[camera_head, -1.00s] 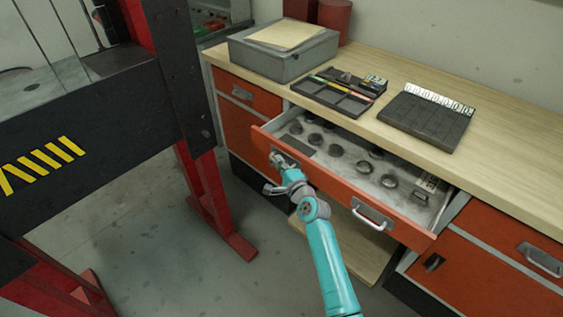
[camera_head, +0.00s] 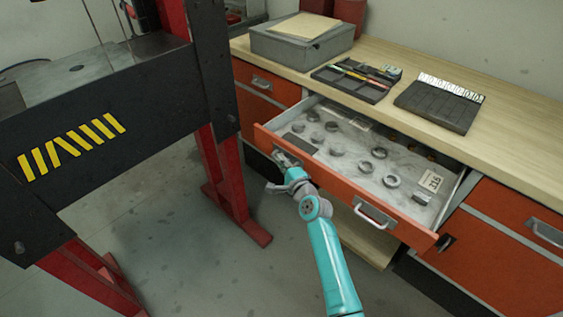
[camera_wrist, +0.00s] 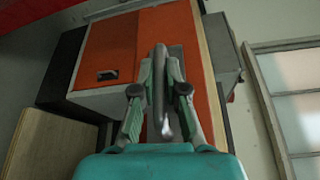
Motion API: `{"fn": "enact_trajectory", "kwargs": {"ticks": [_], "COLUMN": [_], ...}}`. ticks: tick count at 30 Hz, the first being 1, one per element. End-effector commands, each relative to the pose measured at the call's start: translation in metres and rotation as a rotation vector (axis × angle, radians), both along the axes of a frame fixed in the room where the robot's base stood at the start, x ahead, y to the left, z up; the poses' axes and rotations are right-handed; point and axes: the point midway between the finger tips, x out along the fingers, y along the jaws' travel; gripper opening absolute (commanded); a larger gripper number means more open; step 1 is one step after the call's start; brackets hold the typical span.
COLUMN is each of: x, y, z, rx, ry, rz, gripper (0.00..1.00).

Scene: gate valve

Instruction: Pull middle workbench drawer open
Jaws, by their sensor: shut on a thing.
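The middle workbench drawer (camera_head: 330,192) has an orange front and stands well out from under the wooden top. Several round metal parts and a small labelled card lie in its grey tray. Its front has two metal handles. My gripper (camera_head: 283,160) is at the left one, partly covering it. In the wrist view my gripper (camera_wrist: 160,75) has its two fingers closed around the bar of the left handle (camera_wrist: 159,95), with the orange front behind. The right handle (camera_head: 374,215) is free.
The workbench top (camera_head: 500,140) holds a grey box (camera_head: 300,42), a divided tray (camera_head: 350,82) and a dark case (camera_head: 437,107). A red and black press frame (camera_head: 221,160) stands close on the left. Bare floor lies between it and the drawer.

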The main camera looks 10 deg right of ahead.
Motion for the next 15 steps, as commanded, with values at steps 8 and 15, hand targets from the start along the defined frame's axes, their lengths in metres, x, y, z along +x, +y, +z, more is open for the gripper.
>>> {"fn": "enact_trajectory", "kwargs": {"ticks": [8,15], "x": [-0.0003,-0.0009], "y": [0.0003,0.0001], "z": [-0.0010,-0.0005], "rx": [0.000,0.000], "ry": [0.002,0.001], "rz": [0.000,0.000], "gripper": [0.37,0.37]}}
